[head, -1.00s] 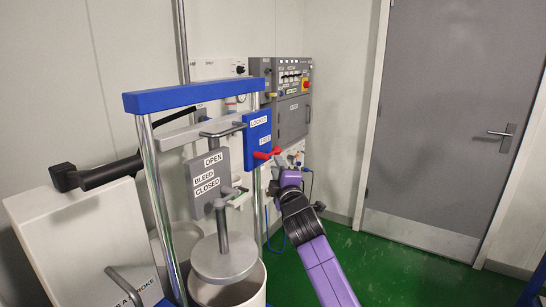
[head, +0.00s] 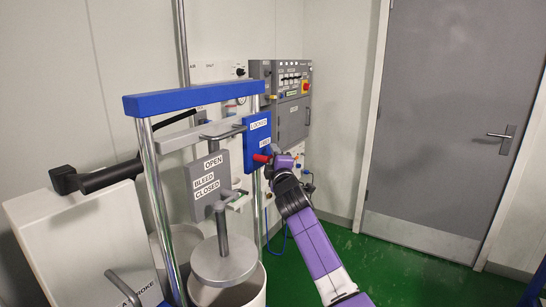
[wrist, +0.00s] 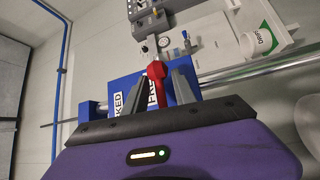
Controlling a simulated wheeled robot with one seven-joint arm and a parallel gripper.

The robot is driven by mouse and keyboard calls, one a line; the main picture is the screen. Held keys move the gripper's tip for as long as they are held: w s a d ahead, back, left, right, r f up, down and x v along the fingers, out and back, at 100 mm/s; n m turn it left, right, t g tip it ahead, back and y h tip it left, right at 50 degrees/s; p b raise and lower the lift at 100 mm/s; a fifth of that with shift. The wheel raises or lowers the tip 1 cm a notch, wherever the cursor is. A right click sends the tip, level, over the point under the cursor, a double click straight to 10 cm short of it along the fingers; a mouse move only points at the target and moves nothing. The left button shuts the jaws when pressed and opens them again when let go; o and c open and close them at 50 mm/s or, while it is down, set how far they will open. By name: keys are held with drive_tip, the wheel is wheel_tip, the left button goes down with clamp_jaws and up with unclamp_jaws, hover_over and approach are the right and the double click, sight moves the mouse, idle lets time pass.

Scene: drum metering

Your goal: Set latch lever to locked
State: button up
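The red latch lever (head: 262,158) sits on a blue plate (head: 258,136) on the frame's right post. The plate reads LOCKED at the top and FREE lower down, and the lever is at the FREE end. My purple gripper (head: 275,161) is at the lever and hides part of it. In the wrist view the lever (wrist: 156,74) stands between the two dark fingers of my gripper (wrist: 160,88). The fingers look apart, with gaps beside the lever; contact is not clear.
The press frame with its blue crossbar (head: 194,98) and a grey OPEN/BLEED/CLOSED plate (head: 207,182) stands left of my arm. A grey control panel (head: 292,115) is behind. A silver pipe (wrist: 270,66) runs near the gripper. Green floor to the right is clear.

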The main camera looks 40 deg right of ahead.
clamp_jaws()
drive_tip(key=shift+f, duration=0.1)
idle(1.2)
